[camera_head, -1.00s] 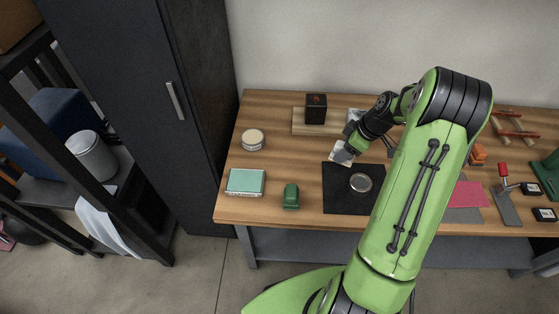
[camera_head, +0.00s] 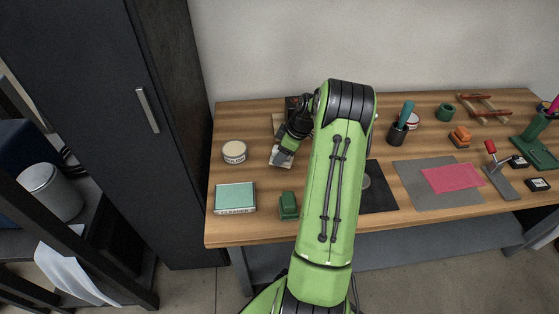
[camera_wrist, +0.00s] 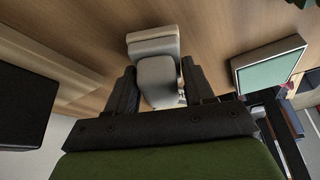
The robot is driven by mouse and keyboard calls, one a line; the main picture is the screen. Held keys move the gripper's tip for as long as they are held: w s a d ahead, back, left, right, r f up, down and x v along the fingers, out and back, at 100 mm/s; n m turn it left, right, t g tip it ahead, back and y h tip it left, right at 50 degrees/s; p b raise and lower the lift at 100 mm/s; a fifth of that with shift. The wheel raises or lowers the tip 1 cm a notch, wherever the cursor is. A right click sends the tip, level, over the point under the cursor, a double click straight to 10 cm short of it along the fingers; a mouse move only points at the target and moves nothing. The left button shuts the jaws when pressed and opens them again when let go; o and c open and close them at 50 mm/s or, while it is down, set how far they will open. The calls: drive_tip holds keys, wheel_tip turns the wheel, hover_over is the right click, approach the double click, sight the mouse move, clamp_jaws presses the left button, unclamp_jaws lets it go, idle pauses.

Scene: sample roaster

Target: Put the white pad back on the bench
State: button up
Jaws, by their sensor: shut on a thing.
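The white pad (camera_head: 275,161) is a small pale block under my gripper (camera_head: 283,153), above the left part of the wooden bench (camera_head: 233,228). In the wrist view the pad (camera_wrist: 152,44) shows a white part and a grey part, with the grey part between the two dark fingers of my gripper (camera_wrist: 158,88). My gripper is shut on it and points down. The pad is over or on bare wood; I cannot tell if it touches the bench. The fingers partly hide it in the head view.
A cream round tin (camera_head: 234,152) stands to the left. A teal-topped box (camera_head: 235,197) and a green object (camera_head: 289,206) are nearer the front edge. A black mat (camera_head: 378,198) lies to the right, partly behind my arm. A dark block (camera_head: 292,104) stands behind.

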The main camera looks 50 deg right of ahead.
drive_tip(key=shift+f, duration=0.8)
drive_tip(key=shift+f, duration=0.25)
drive_tip(key=o, duration=1.1)
drive_tip(key=shift+r, duration=0.1)
